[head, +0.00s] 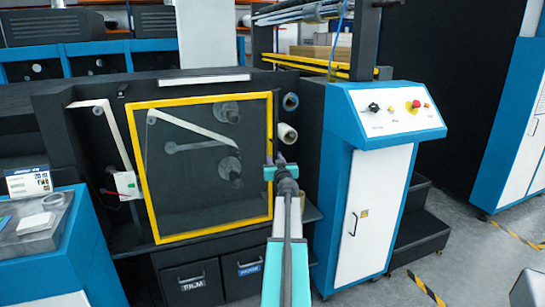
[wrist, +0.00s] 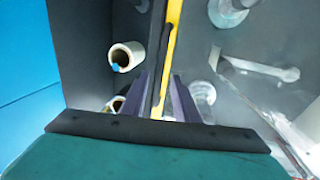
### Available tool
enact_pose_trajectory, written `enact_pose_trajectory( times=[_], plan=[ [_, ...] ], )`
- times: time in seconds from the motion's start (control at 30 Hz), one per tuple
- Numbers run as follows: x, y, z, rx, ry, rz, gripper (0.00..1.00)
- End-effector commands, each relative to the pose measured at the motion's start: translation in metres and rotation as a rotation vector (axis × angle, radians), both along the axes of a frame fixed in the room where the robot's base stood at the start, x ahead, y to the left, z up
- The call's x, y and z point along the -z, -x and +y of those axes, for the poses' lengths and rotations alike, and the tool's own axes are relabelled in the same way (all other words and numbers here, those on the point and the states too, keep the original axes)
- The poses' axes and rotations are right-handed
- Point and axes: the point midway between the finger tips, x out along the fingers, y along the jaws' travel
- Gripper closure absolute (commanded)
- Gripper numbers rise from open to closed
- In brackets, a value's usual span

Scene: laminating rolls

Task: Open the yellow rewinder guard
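The yellow guard (head: 200,236) is a yellow frame around a clear panel on the front of the dark machine. It looks shut, with rollers and a pale web visible through it. In the head view my gripper (head: 281,162) is at the guard's right edge, about mid-height. In the wrist view the yellow frame edge (wrist: 173,25) and a thin dark bar on it, which looks like the handle (wrist: 164,68), run between the two fingers of my gripper (wrist: 159,82). The fingers are apart, with gaps beside the bar. The lower part of the bar is hidden by my gripper.
Two roll ends (head: 287,134) stick out just right of the guard; one shows near my left finger in the wrist view (wrist: 126,55). A blue and white control cabinet (head: 370,215) stands to the right. A blue bench (head: 60,262) is at the left.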

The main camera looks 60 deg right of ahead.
Motion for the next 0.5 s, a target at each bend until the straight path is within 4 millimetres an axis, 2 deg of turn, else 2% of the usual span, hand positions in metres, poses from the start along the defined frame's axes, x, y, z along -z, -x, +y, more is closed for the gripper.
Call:
enact_pose_trajectory(
  times=[0.2,0.5],
  plan=[
    [-0.001,-0.014,-0.015,-0.001,-0.001,0.001,0.72],
    [0.000,-0.024,-0.026,0.000,-0.001,0.001,0.72]
  ],
)
